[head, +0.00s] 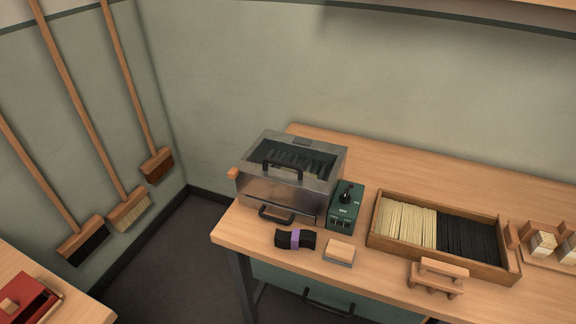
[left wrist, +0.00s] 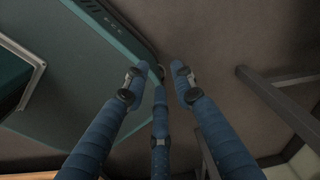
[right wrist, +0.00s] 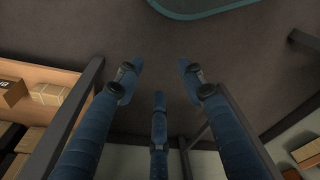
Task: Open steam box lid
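The steam box (head: 262,190) is a metal box at the left end of the wooden workbench in the head view. Its lid has a dark window with bristle-like shapes behind it and a black handle (head: 283,166) on top. The lid looks shut. A second dark handle (head: 276,215) is low on the front. My left gripper (left wrist: 160,78) shows in the left wrist view with its blue fingers spread, open and empty. My right gripper (right wrist: 160,75) is likewise open and empty in the right wrist view. Neither gripper shows in the head view, and neither wrist view shows the box.
A green control unit (head: 344,208) stands right against the box. A purple-banded black bundle (head: 295,239) and a small block (head: 339,251) lie in front. A wooden tray (head: 376,239) of pale and black bristles is further right. Brooms (head: 128,210) lean on the left wall.

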